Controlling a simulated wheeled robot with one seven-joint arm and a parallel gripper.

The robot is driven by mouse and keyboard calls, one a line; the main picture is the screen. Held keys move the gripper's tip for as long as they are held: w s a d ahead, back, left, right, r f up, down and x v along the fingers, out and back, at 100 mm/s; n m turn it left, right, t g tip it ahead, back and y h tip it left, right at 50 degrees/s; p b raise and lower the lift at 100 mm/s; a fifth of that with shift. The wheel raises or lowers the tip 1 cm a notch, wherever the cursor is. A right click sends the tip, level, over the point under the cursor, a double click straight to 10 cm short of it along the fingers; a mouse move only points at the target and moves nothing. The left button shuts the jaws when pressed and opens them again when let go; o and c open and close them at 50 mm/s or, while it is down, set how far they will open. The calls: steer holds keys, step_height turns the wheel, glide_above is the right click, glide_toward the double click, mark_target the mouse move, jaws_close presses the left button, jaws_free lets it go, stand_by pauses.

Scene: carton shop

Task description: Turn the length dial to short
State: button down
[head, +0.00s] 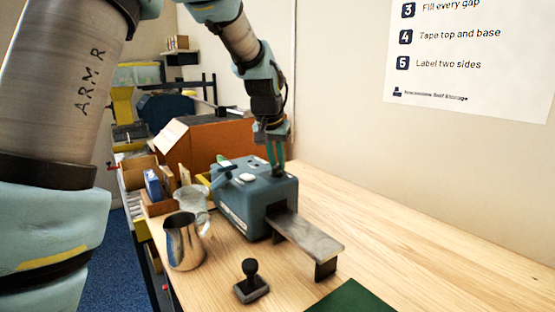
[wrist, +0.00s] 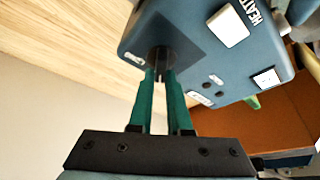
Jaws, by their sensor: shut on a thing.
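The blue-grey machine (head: 257,198) stands on the wooden bench, with a grey metal ramp at its front. The length dial (wrist: 159,56) is a dark round knob on its top, near one corner, in the wrist view. My gripper (wrist: 161,78) comes down on it from above, its green fingers close together and shut on the dial.
A white button (wrist: 228,26) beside printed "HEAT" lettering is on the machine's top. A steel jug (head: 183,242), a black-handled stamp (head: 251,283) and a green mat (head: 352,298) are in front. The bench at right is clear.

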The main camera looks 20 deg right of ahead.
steer(key=shift+r+n+y, duration=0.1)
steer(key=shift+n+y, duration=0.2)
steer(key=shift+n, duration=0.8)
steer(key=c, duration=0.9)
jaws_free()
steer(key=shift+o, duration=0.2)
steer(key=b+v, duration=0.1)
steer(key=v, duration=0.9)
steer(key=shift+s+r+b, duration=0.25)
steer(key=shift+r+b, duration=0.05)
steer(key=shift+b, duration=0.05)
